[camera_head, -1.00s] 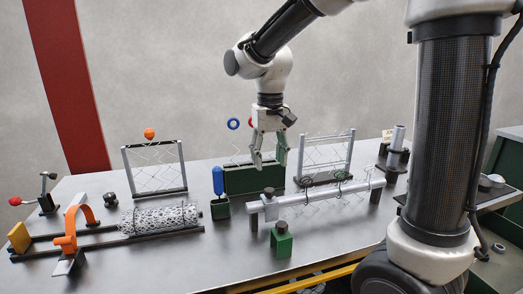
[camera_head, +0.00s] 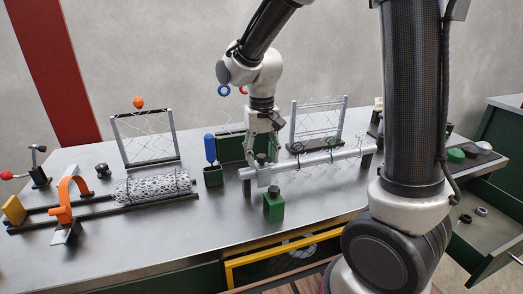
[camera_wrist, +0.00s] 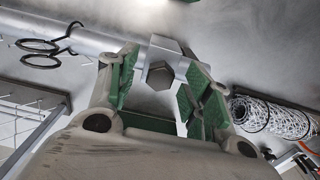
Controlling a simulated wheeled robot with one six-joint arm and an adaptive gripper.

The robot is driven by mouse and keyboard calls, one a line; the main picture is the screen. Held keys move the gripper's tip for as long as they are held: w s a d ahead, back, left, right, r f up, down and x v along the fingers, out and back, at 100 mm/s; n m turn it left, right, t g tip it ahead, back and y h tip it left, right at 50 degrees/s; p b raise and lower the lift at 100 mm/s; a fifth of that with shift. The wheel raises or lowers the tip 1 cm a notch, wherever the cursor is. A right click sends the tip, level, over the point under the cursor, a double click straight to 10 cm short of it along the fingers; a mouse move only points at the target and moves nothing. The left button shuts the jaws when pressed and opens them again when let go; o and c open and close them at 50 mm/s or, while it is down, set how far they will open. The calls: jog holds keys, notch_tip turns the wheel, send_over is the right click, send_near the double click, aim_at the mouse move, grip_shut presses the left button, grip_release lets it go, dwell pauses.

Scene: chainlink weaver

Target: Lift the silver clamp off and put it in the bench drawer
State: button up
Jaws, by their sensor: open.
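The silver clamp (camera_head: 263,177) sits around the left end of the long silver bar (camera_head: 318,161), with a dark hex knob on top. In the wrist view the clamp (camera_wrist: 177,52) shows between my two green-padded fingers, its knob facing the camera. My gripper (camera_head: 262,151) is open, pointing down just above the clamp, with its fingers at the sides of the knob. I cannot tell whether the pads touch it. An open drawer (camera_head: 490,235) with a grey floor and green front stands at the right; small round dark parts lie in it.
A green block (camera_head: 273,205) with a dark knob stands in front of the clamp. A blue-handled tool (camera_head: 210,148) stands in a green holder to the left. A green bin (camera_head: 232,148) is behind. A mesh roll (camera_head: 152,187) and an orange arch (camera_head: 72,190) are further left.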

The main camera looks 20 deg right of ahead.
jog(key=c, duration=0.9)
jog(key=shift+r, duration=4.5)
jog(key=shift+c, duration=0.2)
